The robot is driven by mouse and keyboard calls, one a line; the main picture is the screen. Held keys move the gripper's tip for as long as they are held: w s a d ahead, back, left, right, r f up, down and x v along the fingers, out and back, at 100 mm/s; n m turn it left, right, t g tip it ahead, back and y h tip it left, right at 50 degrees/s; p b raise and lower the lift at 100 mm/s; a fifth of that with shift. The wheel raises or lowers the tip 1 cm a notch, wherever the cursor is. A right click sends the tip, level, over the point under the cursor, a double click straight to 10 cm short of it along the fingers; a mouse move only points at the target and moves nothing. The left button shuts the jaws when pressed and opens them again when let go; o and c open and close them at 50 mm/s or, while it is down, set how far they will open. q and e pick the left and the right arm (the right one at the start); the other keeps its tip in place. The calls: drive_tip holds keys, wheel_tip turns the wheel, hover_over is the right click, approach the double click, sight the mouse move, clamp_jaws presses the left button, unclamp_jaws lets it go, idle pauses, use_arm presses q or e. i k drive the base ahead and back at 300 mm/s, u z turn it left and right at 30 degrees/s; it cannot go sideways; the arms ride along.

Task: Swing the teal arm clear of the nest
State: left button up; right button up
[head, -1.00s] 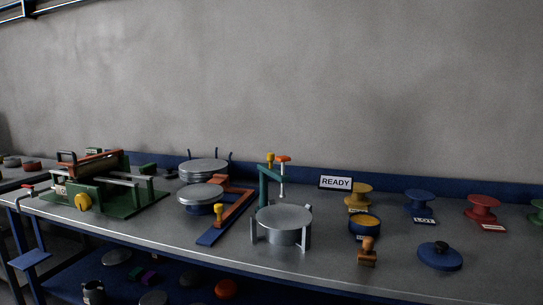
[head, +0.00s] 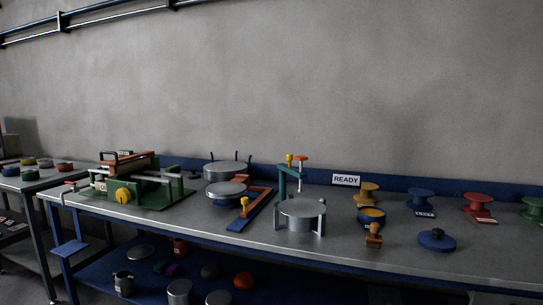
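The teal arm (head: 291,168) tops a teal post (head: 282,184) that stands at the back of the bench. It carries a yellow knob (head: 290,158) and an orange-topped silver spindle (head: 301,165). The nest seems to be the round grey holder with upright prongs (head: 303,210), just in front of the post. The arm's spindle end hangs near the nest's back edge in the picture; I cannot tell whether it is over it. Neither of my grippers is in view.
A blue and orange slide (head: 256,207) and a round grey plate (head: 227,188) lie left of the nest. A green press (head: 130,185) stands further left. Right are a READY sign (head: 346,180), a blue bowl (head: 371,215), a wooden stamp (head: 374,235) and a blue lid (head: 437,240).

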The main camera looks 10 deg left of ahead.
sight(287, 169)
drive_tip(key=u, duration=0.35)
drive_tip(key=i, duration=1.1)
drive_tip(key=z, duration=0.15)
